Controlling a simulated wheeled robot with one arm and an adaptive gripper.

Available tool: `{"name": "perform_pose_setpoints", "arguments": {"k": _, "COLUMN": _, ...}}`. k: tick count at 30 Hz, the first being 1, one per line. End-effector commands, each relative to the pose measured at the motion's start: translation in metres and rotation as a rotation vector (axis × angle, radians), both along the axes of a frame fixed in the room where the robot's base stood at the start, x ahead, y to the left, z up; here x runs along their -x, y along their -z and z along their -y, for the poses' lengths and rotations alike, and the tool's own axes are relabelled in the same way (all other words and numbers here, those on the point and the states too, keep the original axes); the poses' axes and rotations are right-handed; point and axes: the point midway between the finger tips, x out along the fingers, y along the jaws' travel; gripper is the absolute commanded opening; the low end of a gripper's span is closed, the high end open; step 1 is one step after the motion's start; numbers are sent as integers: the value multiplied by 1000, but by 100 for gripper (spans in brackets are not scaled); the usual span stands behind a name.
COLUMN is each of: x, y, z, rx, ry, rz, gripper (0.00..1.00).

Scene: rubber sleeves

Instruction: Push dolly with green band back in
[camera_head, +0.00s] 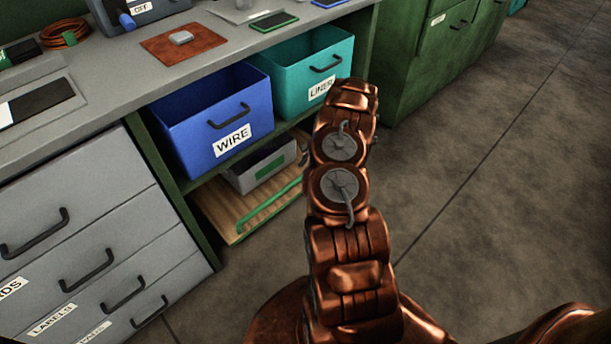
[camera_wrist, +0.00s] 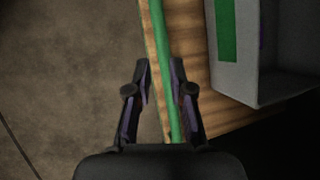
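The dolly is a wooden board (camera_head: 222,211) low under the bench, below the blue WIRE bin. A green bar (camera_head: 268,208) runs along its front edge. A grey box (camera_head: 238,181) with a green band (camera_head: 270,166) stands on the board. In the wrist view the board (camera_wrist: 204,60), green bar (camera_wrist: 160,38), grey box (camera_wrist: 262,85) and green band (camera_wrist: 226,32) also show. My gripper (camera_wrist: 160,68) is open, with the green bar passing between its fingers in this view. I cannot tell whether they touch it. In the head view my arm hides most of my gripper.
The blue WIRE bin (camera_head: 205,130) and teal LINER bin (camera_head: 305,75) sit on the shelf above. A grey drawer cabinet (camera_head: 100,215) stands left, a green cabinet (camera_head: 415,75) at the back right. The bench top (camera_head: 110,65) holds small items. The floor (camera_head: 500,170) at right is clear.

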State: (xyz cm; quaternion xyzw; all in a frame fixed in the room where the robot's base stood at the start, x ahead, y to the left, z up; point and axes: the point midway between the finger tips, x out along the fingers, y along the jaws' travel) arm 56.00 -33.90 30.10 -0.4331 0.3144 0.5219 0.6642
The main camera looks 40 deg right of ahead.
Motion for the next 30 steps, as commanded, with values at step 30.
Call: {"name": "perform_pose_setpoints", "arguments": {"k": 30, "x": 114, "y": 33, "z": 14, "rx": -526, "ry": 1338, "rz": 160, "gripper": 0}}
